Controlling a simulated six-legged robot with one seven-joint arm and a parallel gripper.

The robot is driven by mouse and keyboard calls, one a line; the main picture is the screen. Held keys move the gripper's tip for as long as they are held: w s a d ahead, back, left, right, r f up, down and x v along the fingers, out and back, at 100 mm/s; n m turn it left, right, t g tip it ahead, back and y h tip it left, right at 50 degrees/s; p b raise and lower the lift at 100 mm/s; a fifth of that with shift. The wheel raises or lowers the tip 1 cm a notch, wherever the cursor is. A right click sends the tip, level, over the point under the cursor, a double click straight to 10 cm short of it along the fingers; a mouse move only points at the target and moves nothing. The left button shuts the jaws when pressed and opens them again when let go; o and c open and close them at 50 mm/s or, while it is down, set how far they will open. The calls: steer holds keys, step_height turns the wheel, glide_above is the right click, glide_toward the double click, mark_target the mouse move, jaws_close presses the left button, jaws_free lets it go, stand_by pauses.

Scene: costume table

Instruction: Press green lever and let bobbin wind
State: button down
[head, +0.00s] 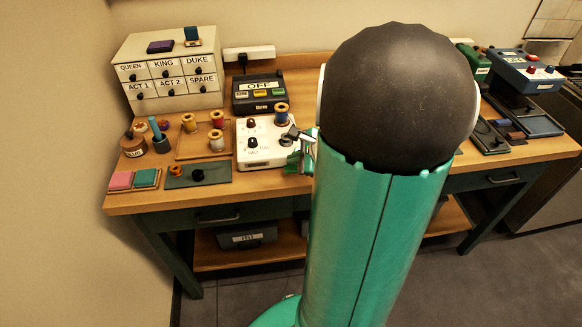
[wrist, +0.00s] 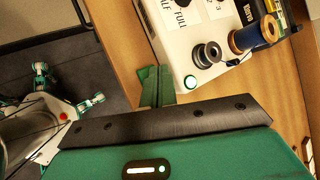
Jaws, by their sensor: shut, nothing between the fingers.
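The white winder box (head: 259,157) stands near the table's front edge. A blue thread spool (head: 282,116) stands on it, and a black bobbin shows beside that spool in the wrist view (wrist: 207,55). In the wrist view the fingertips (wrist: 156,74) are beside the box's edge; contact is unclear. My arm hides what lies to the right.
A dark box marked OFF (head: 258,97) stands behind the winder. A wooden tray with thread spools (head: 190,123) and a dark green mat (head: 215,173) lie to the left. A labelled drawer cabinet (head: 135,99) stands at back left. Blue equipment (head: 520,72) is far right.

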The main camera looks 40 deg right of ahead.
mark_target(294, 169)
steer(key=shift+r, duration=2.5)
steer(key=a+r+n+g+y, duration=0.1)
steer(key=a+r+n, duration=0.2)
steer(key=a+n, duration=0.4)
steer(key=a+r+n+g+y, duration=0.15)
steer(key=a+n, duration=0.25)
steer(key=a, duration=0.6)
steer(key=s+a+r+n+h, duration=0.3)
steer(key=s+a+r+n, duration=0.2)
steer(key=s+a+n, duration=0.4)
steer(key=shift+s+a+n+g+h, duration=0.2)
steer(key=shift+a+n+g+h, duration=0.3)
steer(key=shift+n, duration=2.3)
steer(key=shift+a, duration=0.1)
